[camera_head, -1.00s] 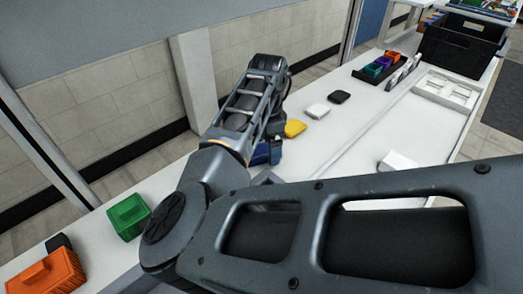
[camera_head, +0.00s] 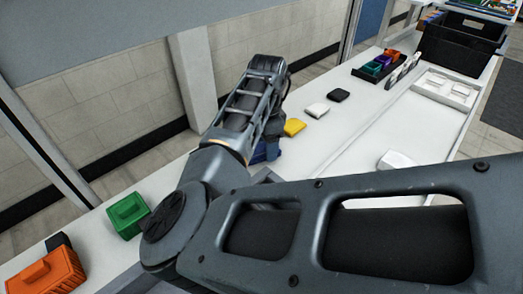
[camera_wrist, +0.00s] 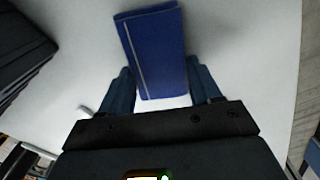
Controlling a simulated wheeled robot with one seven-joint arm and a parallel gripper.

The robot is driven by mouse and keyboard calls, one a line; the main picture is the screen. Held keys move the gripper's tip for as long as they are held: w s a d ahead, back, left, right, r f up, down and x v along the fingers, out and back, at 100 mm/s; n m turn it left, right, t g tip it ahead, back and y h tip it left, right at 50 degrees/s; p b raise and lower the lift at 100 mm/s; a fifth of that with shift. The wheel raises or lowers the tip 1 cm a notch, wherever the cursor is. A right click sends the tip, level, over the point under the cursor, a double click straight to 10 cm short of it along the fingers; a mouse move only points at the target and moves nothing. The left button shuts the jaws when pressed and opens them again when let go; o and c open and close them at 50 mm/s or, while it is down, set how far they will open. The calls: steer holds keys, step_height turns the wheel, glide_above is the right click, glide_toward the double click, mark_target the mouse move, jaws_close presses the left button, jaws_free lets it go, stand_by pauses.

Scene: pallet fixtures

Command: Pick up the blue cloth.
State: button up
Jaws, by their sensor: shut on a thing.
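The blue cloth (camera_wrist: 155,50) is a folded dark blue rectangle with a pale line along its left side in the wrist view. Its near part lies between the two fingers of my gripper (camera_wrist: 160,72), which is shut on it. The far part of the cloth sticks out ahead of the fingertips, over a white surface. I cannot tell how far it is above that surface. In the head view a blue patch (camera_head: 267,150) shows below my forearm. My arm hides most of that spot.
A yellow (camera_head: 294,127), a white (camera_head: 317,110) and a black folded piece (camera_head: 339,95) lie in a row on the white table. A green bin (camera_head: 128,215) and an orange bin (camera_head: 46,274) stand at left. A black crate (camera_head: 460,45) stands at the far right.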

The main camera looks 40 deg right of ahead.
steer(key=shift+r, duration=0.4)
steer(key=r, duration=0.2)
steer(key=d+r+b, duration=0.1)
steer(key=shift+s+r, duration=0.3)
steer(key=s+d+r, duration=0.6)
steer(key=d, duration=0.2)
steer(key=shift+s+r+b, duration=0.3)
steer(key=shift+s+b, duration=0.05)
steer(key=shift+b, duration=0.05)
steer(key=shift+d, duration=0.1)
steer(key=o, duration=0.6)
steer(key=c, duration=0.4)
